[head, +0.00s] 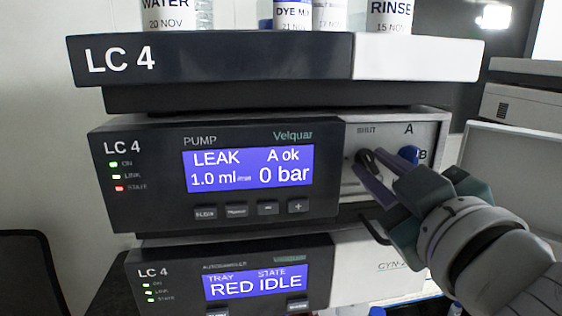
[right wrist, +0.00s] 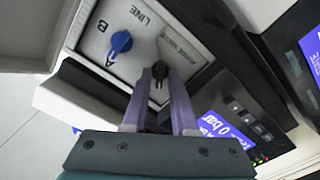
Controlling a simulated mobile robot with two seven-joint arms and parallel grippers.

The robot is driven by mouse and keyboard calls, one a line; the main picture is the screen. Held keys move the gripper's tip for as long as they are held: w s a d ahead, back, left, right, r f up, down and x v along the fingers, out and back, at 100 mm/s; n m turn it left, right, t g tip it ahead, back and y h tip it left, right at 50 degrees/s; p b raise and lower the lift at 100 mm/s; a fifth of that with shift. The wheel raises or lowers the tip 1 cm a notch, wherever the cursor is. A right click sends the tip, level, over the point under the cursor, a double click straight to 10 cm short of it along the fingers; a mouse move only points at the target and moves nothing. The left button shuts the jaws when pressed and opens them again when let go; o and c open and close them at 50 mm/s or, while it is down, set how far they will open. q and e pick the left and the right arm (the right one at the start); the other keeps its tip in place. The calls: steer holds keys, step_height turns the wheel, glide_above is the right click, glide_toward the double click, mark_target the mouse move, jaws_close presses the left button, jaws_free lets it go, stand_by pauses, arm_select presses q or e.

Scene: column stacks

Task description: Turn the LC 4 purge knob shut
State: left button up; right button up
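The LC 4 pump module (head: 215,212) shows "LEAK", "A ok" and "0 bar" on its blue display, with a red state light. Its dark purge knob (head: 365,157) sits on the pale panel beside the display, by the word "SHUT". My right gripper (head: 374,170) has its purple fingers on either side of this knob. In the right wrist view the knob (right wrist: 160,73) stands between the fingertips with little or no gap; I cannot tell whether both fingers touch it. The fingers partly hide the knob and its other markings. My left gripper is not in view.
A blue selector knob (head: 409,154), marked A and B, is close to the right of the gripper; it also shows in the right wrist view (right wrist: 121,42). A bottle tray (head: 270,60) overhangs above, and the autosampler (head: 225,275) is below.

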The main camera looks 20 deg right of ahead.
jaws_close()
steer(key=shift+m, duration=0.3)
steer(key=m, duration=0.2)
steer(key=shift+m, duration=2.1)
steer(key=shift+o, duration=1.5)
jaws_free()
